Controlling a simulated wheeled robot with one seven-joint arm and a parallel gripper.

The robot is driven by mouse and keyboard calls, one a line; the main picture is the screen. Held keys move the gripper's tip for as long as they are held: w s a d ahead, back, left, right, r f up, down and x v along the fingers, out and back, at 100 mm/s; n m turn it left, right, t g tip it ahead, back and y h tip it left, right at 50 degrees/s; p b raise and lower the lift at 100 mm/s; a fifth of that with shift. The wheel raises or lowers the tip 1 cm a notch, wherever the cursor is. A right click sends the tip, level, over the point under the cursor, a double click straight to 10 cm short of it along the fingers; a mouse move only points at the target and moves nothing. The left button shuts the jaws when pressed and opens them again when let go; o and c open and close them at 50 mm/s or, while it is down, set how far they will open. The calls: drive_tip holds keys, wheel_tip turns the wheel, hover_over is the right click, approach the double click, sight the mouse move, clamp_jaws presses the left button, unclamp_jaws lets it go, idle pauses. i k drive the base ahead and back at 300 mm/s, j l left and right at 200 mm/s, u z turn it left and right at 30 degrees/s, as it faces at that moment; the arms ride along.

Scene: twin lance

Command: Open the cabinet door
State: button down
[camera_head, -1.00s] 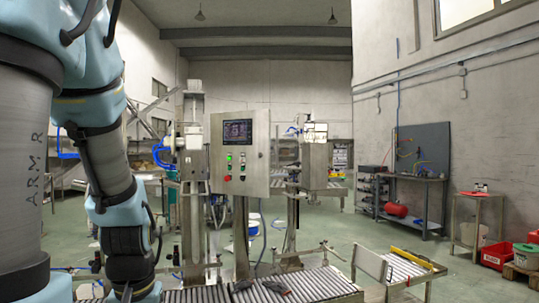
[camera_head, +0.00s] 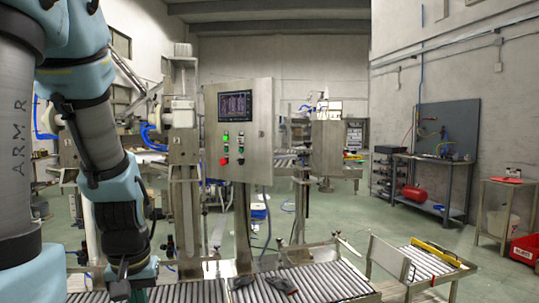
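The cabinet is a grey metal control box (camera_head: 239,165) on a post, left of centre in the head view. Its front carries a dark screen, a green light, a red button and several small knobs. The front door looks shut, and the right side wall shows as a narrow strip. My gripper (camera_head: 122,280) is at the lower left, below and left of the cabinet and apart from it. It points down over the conveyor's left end. Its fingers are small and dark, so I cannot tell whether they are open.
A roller conveyor (camera_head: 325,283) runs across the front below the cabinet, with dark gloves (camera_head: 282,284) lying on it. A metal column (camera_head: 184,160) stands just left of the cabinet. A workbench (camera_head: 432,184) with a red tank is at the right. Green floor is open between.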

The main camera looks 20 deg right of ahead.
sight(257, 154)
drive_tip(key=i+l+u, duration=0.2)
drive_tip(key=i+l, duration=0.25)
drive_tip(key=i+l+u, duration=0.2)
drive_tip(key=i+l, duration=0.2)
drive_tip(key=l, duration=0.2)
drive_tip(key=l+u, duration=0.2)
drive_tip(key=l, duration=0.6)
drive_tip(key=l+u, duration=0.15)
drive_tip(key=l, duration=0.6)
drive_tip(key=k, duration=0.05)
